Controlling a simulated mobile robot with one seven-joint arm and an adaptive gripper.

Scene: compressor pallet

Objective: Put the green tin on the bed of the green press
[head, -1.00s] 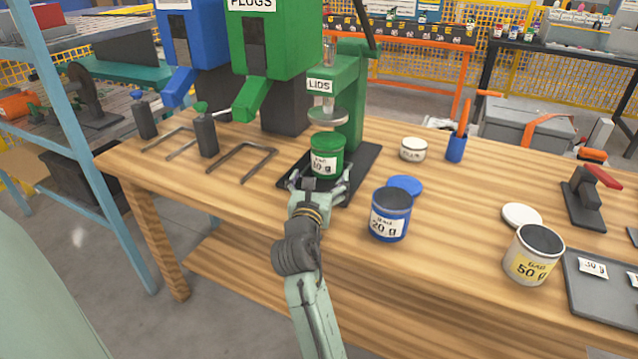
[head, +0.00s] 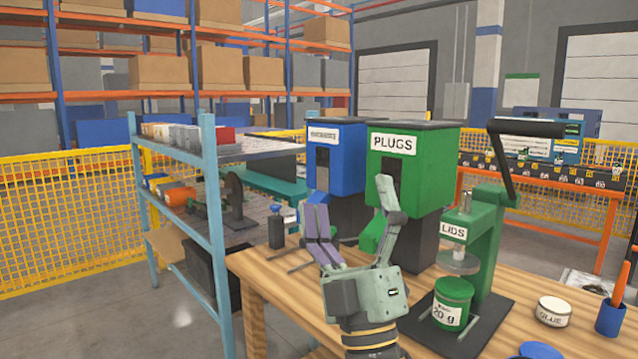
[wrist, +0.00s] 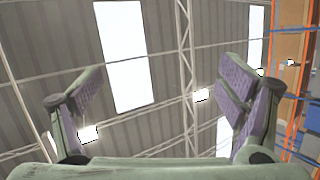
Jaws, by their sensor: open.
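The green tin (head: 452,303), with a white "20 g" label and a green top, stands upright on the dark bed (head: 492,341) of the green press (head: 487,232). It is below the press's round plate (head: 458,262), with a gap between them. My gripper (head: 352,205) is raised to the left of the tin, apart from it, with its fingers pointing up. It is open and empty. In the wrist view the spread fingers (wrist: 165,98) have only the ceiling between them.
The green PLUGS hopper (head: 408,165) and a blue hopper (head: 336,158) stand behind my gripper. A glue pot (head: 553,311) and a blue cup (head: 610,318) are right of the press. A blue-framed shelf (head: 210,190) stands left of the bench.

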